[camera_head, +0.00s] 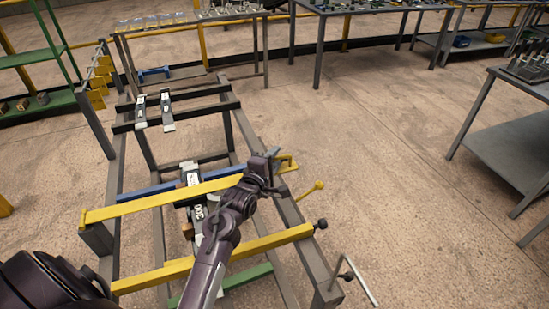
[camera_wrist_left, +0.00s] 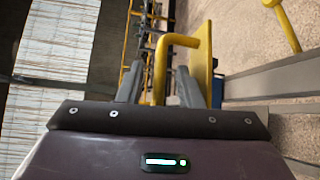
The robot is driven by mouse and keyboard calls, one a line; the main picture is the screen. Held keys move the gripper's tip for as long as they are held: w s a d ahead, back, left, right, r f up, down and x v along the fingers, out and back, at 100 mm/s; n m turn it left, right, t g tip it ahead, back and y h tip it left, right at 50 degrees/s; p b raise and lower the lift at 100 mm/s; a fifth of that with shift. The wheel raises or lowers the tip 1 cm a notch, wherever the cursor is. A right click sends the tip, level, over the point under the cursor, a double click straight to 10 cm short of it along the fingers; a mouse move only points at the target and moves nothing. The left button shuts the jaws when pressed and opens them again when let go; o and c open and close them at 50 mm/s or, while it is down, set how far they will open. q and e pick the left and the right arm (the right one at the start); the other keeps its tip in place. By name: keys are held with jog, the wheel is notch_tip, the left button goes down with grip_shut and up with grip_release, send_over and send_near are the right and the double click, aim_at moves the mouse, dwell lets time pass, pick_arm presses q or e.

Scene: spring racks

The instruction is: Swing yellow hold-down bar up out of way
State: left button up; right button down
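The upper yellow bar (camera_head: 150,201) lies across the dark rack frame, low and slightly slanting in the head view. At its right end is a yellow bracket with a bent handle (camera_head: 289,162); the handle also shows in the left wrist view (camera_wrist_left: 162,65). My left gripper (camera_head: 272,157) is at this end of the bar. In the left wrist view its two fingers (camera_wrist_left: 158,80) stand apart, with one leg of the handle between them and gaps on both sides. My arm hides part of the bar. My right gripper is not seen.
A second yellow bar (camera_head: 210,260) crosses the rack nearer to me, with a black knob (camera_head: 321,224) at its right. A yellow ball-ended lever (camera_head: 311,190) sticks out right. Dark parts with white labels (camera_head: 193,180) lie under the bars. Floor right of the rack is clear.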

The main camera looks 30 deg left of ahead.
pick_arm(q)
jog(key=shift+w, duration=0.1)
grip_shut()
dwell(0.3)
